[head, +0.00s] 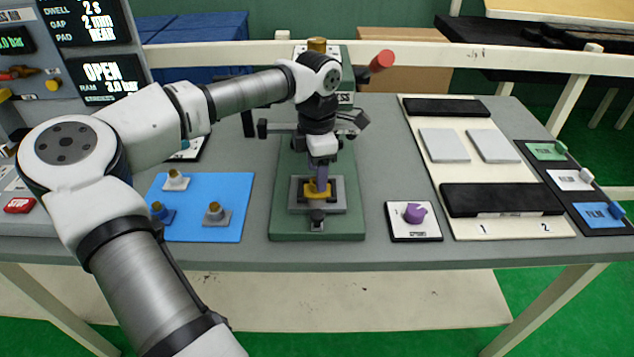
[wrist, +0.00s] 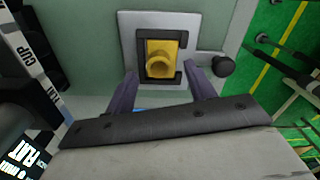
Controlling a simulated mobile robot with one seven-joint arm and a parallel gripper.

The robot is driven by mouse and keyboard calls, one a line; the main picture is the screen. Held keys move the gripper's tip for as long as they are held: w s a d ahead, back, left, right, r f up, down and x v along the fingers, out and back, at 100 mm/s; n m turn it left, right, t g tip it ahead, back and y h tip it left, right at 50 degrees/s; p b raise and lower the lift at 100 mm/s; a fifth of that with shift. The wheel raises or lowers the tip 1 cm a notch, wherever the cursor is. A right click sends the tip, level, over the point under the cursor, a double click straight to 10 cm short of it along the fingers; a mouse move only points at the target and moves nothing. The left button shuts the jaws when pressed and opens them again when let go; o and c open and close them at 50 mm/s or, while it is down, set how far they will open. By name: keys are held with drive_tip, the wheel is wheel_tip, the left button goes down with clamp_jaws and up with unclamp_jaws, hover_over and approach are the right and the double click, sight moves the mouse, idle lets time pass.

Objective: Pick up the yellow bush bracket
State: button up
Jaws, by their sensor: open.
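The yellow bush bracket (head: 318,191) sits in the dark holder of the press, on a light grey plate (head: 338,206) over a green base. In the wrist view the bracket (wrist: 161,58) shows its round bush facing the camera, framed by the dark C-shaped holder (wrist: 143,62). My gripper (head: 318,180) is above the bracket, pointing down. In the wrist view its two purple fingers (wrist: 161,72) are apart, one to each side of the holder, with nothing visibly held. In the head view the gripper partly covers the bracket, so contact cannot be told.
A blue mat (head: 238,190) to the left bears a white, a blue and a grey bracket. A purple knob (head: 415,213) stands right of the press. The red-tipped press lever (head: 381,61) is up behind my gripper. A cream board (head: 427,118) with pads lies farther right.

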drive_tip(key=shift+f, duration=0.85)
drive_tip(key=shift+c, duration=0.3)
drive_tip(key=shift+w, duration=0.1)
drive_tip(key=c, duration=1)
drive_tip(key=shift+d+r, duration=0.1)
drive_tip(key=shift+r, duration=0.05)
